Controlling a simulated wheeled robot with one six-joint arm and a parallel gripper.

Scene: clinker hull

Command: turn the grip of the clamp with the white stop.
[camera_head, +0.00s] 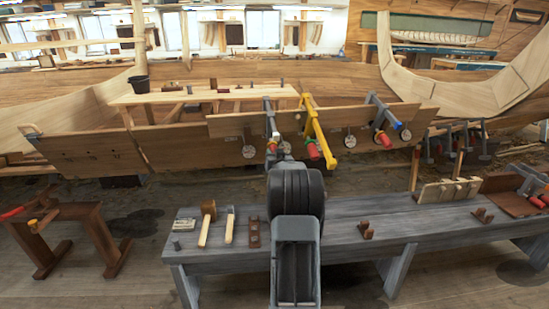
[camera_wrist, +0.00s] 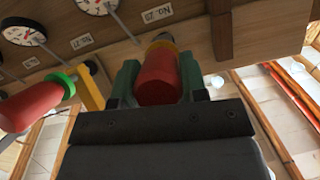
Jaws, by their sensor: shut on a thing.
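The clamp with the white stop (camera_head: 276,135) is the left one of three on the hull's upper plank, with a dark grey bar (camera_head: 267,108). Its red grip (camera_wrist: 158,76) fills the space between my fingers in the wrist view, with a yellowish collar above it. My gripper (camera_wrist: 159,84) is shut on this grip, a dark green finger on each side. In the head view my gripper (camera_head: 279,153) is at the clamp's lower end, and my arm hides part of the area below. The white stop cannot be made out in the wrist view.
A yellow clamp (camera_head: 318,130) with a red grip stands close on the right; its grip (camera_wrist: 32,105) shows at left in the wrist view. A clamp with a blue stop (camera_head: 397,125) is farther right. Dial gauges (camera_head: 249,152) line the plank. A grey bench (camera_head: 340,205) holds a mallet (camera_head: 207,220).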

